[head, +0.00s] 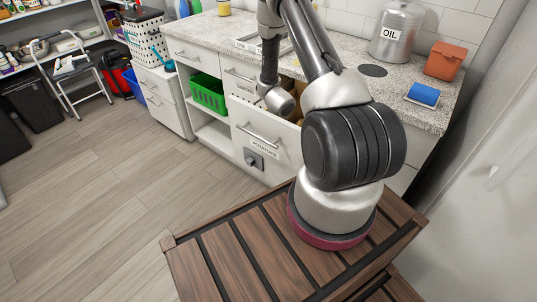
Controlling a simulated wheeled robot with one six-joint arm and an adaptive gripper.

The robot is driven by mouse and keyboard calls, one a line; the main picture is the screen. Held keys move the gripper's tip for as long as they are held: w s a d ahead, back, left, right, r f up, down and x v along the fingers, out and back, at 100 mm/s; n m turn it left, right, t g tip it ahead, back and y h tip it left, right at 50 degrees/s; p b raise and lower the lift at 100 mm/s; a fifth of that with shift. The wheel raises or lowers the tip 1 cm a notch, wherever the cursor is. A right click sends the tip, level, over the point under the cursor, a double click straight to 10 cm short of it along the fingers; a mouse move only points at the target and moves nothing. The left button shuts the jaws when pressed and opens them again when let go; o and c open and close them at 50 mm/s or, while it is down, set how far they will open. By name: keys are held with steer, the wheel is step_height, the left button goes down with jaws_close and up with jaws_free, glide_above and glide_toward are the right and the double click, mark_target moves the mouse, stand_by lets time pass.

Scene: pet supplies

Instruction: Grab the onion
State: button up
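No onion can be made out in the head view. A white drawer (266,137) labelled "POTATOES" is pulled out under the counter, and a bit of brownish-yellow content shows at its top right edge. My arm reaches over to this drawer, and its wrist end hangs just above the drawer's front. My gripper (259,101) is mostly hidden by the wrist; only a small dark part shows at its left. I cannot tell whether its fingers are open or shut, or whether they hold anything.
A granite counter (398,83) holds a metal OIL canister (396,32), an orange container (446,61) and a blue roll (424,94). A green basket (209,93) sits on a shelf left of the drawer. A step stool (72,75) stands far left. The left floor is clear.

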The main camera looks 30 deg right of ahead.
steer(key=shift+f, duration=0.55)
steer(key=shift+c, duration=0.2)
steer(key=c, duration=0.8)
steer(key=shift+w+r, duration=0.1)
